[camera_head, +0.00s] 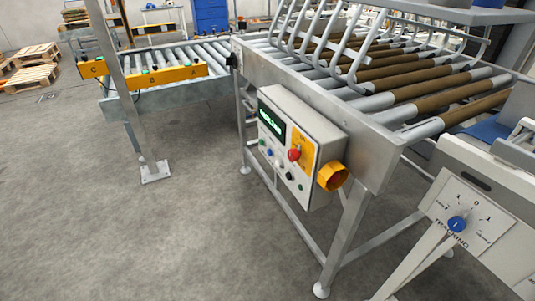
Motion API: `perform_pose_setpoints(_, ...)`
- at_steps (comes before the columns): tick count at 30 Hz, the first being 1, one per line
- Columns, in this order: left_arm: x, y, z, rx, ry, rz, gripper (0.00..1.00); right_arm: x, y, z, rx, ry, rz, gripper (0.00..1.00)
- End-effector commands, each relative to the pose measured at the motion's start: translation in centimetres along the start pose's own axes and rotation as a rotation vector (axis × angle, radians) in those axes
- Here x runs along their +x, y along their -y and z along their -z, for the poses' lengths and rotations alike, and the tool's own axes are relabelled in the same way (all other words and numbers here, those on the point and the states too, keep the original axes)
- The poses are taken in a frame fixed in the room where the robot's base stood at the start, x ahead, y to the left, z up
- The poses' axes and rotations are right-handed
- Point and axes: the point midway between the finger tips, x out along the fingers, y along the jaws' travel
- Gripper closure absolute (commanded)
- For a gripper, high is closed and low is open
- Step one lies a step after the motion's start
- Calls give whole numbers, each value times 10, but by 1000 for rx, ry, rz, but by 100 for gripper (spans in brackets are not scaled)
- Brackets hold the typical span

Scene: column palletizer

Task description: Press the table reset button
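A grey control box (312,128) is fixed to the side of the roller table (370,165) in the middle of the view. It has a dark display (271,121) with green text, and a red mushroom knob (294,154) on a yellow plate. Below the display are several small buttons, among them a blue one (268,151). Their labels are too small to read, so I cannot tell which is the table reset button. A yellow rotary part (332,176) sticks out at the box's lower right. Neither of my grippers is in view.
At the right stands a white panel (478,215) with a blue "TRACKING" knob (457,224). A metal post (125,90) stands at the left, by a roller conveyor with a yellow bar (165,76) marked C, B, A. The grey floor (170,235) before the control box is clear.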

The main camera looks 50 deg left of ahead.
Motion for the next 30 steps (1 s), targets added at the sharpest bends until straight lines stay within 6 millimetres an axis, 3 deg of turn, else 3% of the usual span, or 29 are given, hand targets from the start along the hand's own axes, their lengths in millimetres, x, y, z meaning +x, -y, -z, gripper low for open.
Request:
perform_pose_setpoints(2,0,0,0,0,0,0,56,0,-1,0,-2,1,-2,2)
perform_pose_setpoints(16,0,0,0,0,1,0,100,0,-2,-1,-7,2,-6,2)
perform_pose_setpoints(30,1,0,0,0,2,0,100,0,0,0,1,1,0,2)
